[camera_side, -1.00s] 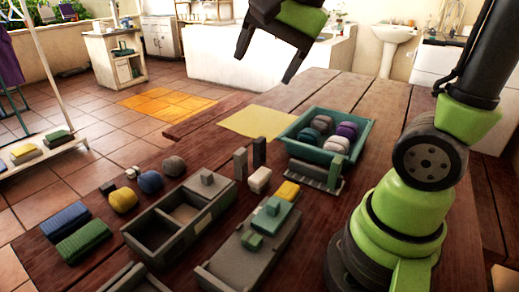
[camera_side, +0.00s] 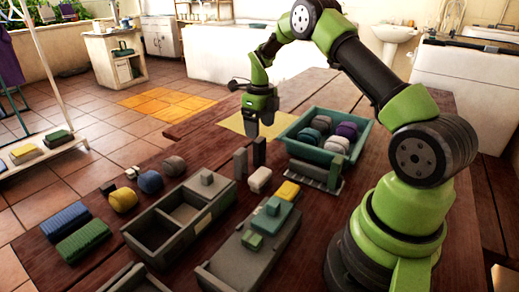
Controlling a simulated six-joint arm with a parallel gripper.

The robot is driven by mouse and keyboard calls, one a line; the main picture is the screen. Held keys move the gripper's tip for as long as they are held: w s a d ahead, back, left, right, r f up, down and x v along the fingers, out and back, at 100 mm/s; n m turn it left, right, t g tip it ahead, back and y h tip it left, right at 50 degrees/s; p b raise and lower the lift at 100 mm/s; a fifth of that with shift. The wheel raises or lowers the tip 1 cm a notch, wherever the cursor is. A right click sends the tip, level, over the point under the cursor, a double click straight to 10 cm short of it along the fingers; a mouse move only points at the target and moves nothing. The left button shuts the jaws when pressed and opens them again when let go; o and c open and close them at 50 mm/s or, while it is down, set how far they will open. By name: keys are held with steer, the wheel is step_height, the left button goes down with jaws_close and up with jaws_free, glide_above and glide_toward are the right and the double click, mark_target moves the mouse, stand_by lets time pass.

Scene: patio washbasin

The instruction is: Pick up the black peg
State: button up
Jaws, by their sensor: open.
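The black peg (camera_side: 259,152) is a dark upright block standing on the wooden table, just right of a similar grey upright peg (camera_side: 241,164). My gripper (camera_side: 262,128) points down with its jaws open, at the top of the black peg in the picture. I cannot tell how much height is between the fingertips and the peg top, or whether they overlap it. Nothing is held between the fingers.
A teal bin (camera_side: 368,140) with several balls stands right of the peg. A white lump (camera_side: 259,180) lies close in front. A yellow sheet (camera_side: 232,124) lies behind.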

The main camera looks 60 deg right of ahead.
mark_target(260, 148)
step_height(260, 148, down, 7)
steer(key=shift+a+f, duration=0.15)
steer(key=shift+f, duration=0.05)
steer(key=c, duration=1)
